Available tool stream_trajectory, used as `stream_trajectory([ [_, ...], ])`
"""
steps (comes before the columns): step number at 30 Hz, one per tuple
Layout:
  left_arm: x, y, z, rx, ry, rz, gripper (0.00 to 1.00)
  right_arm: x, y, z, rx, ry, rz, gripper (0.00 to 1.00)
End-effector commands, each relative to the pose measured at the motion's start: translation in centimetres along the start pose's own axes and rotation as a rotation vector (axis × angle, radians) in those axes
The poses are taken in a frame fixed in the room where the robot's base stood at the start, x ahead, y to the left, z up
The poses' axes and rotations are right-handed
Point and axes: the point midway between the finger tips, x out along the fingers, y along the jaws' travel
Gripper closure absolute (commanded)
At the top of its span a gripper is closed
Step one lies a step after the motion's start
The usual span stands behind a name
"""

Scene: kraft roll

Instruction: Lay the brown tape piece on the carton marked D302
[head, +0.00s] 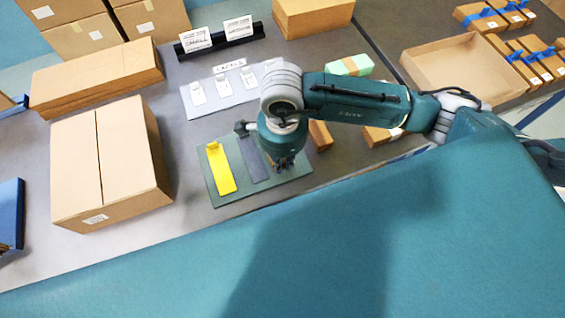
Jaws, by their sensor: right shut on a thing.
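My right gripper (285,163) is over the right part of a green-grey mat (225,203). It is shut on what seems to be the brown tape piece, which the gripper and my wrist almost fully hide. A yellow strip (220,170) and a dark grey strip (253,162) lie on the mat to its left. A small brown carton (320,136) sits just right of my wrist, and another (376,136) is partly under my forearm. I cannot read D302 on any carton. My left gripper is not in view.
A large carton (130,165) stands left of the mat. Behind the mat are a pale sheet with white tags (205,106) and a black card holder (258,30). A green-wrapped box (348,65) and an open tray (450,62) are beyond my arm.

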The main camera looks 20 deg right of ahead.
Motion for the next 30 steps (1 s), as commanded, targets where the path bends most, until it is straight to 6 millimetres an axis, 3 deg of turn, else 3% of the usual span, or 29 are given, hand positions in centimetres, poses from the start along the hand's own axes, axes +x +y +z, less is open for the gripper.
stream_trajectory([
  [6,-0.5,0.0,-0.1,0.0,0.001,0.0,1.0,2.4,0.1,0.0,0.0,0.0,0.002,1.0],
  [17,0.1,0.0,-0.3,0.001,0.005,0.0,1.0,2.9,0.0,0.0,-0.001,0.0,0.0,1.0],
  [18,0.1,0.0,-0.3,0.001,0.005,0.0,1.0,2.9,0.0,0.0,0.0,0.0,0.0,0.87],
  [21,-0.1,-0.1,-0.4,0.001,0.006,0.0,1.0,2.7,0.0,0.0,0.0,0.0,0.0,0.71],
  [30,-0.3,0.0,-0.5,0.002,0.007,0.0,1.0,2.6,0.0,0.0,0.0,0.0,0.0,0.71],
])
